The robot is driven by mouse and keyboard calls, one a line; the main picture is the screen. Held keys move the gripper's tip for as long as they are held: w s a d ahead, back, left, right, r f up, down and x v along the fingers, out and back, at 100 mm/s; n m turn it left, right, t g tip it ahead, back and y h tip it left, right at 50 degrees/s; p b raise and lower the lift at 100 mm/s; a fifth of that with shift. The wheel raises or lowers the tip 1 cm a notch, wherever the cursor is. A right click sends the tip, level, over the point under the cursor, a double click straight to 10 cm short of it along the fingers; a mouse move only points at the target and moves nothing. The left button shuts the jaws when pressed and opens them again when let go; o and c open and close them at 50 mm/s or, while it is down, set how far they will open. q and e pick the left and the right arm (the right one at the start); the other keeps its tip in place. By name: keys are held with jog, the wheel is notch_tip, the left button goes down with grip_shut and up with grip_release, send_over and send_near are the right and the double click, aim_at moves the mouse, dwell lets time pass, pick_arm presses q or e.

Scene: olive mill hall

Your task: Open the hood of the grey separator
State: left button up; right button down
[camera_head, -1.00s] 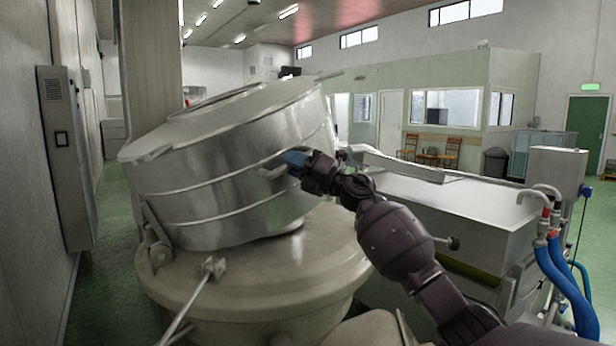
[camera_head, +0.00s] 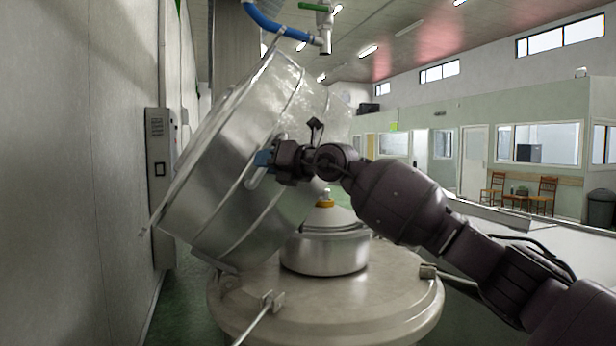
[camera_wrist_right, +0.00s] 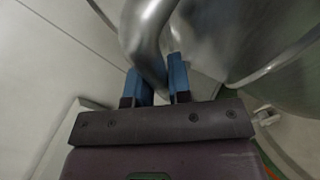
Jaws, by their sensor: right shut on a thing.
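The hood (camera_head: 230,165) of the grey separator is a shiny metal drum, tilted steeply up and to the left on its hinge. The separator's round base (camera_head: 390,290) lies below, with a metal bowl (camera_head: 325,252) and its brass-coloured top part uncovered in the middle. My right gripper (camera_head: 262,160) is shut on the hood's handle (camera_head: 254,178). In the right wrist view, the blue fingertips (camera_wrist_right: 157,82) sit on both sides of the curved handle bar (camera_wrist_right: 146,40). My left gripper is not in view.
A grey wall box (camera_head: 160,170) is on the wall close behind the hood at left. A blue hose (camera_head: 285,30) with a tap hangs above. Two chairs (camera_head: 520,190) and a bin (camera_head: 600,205) stand far off at right.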

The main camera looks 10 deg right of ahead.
aim_at(190, 163)
jog(key=s+a+n+g+h+b, duration=0.1)
jog(key=a+n+h, duration=0.1)
jog(key=a, duration=1.4)
jog(key=shift+s+a+f+n+g+h, duration=0.15)
jog(key=shift+a+n+g+h, duration=0.1)
jog(key=shift+n+g+h, duration=0.25)
jog(key=c, duration=1.1)
grip_release()
jog(key=shift+d, duration=0.1)
jog(key=shift+o, duration=0.2)
